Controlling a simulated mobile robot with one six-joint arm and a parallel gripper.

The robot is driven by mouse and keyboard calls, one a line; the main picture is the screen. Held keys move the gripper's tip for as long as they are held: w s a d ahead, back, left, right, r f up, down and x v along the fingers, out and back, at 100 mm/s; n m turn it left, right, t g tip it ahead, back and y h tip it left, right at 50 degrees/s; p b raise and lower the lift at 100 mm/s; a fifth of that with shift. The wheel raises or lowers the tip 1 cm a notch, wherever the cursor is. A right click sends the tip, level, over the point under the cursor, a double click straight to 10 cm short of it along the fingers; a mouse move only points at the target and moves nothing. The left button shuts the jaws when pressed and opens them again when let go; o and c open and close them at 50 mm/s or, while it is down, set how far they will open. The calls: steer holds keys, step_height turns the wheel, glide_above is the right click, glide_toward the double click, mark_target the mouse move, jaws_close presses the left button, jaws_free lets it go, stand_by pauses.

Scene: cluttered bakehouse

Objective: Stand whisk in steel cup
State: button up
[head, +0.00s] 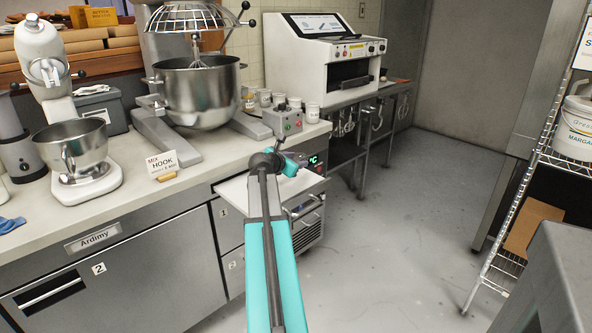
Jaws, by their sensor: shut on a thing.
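My arm reaches forward to the front of the counter, with its dark and teal wrist over the undercounter unit. I cannot make out my gripper's fingers, or anything held in them, beyond the wrist. I see no loose whisk and no cup that is clearly steel. A wire beater (197,50) sits in the large mixer above its bowl. Whisk-like wire tools (347,122) hang under the far table.
A wire rack (500,265) stands right. The floor (400,235) between is clear.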

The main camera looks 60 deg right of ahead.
steer(key=shift+f, duration=1.7)
steer(key=shift+f, duration=0.15)
steer(key=o, duration=1.1)
steer(key=shift+c, duration=0.2)
steer(key=shift+v, duration=6.05)
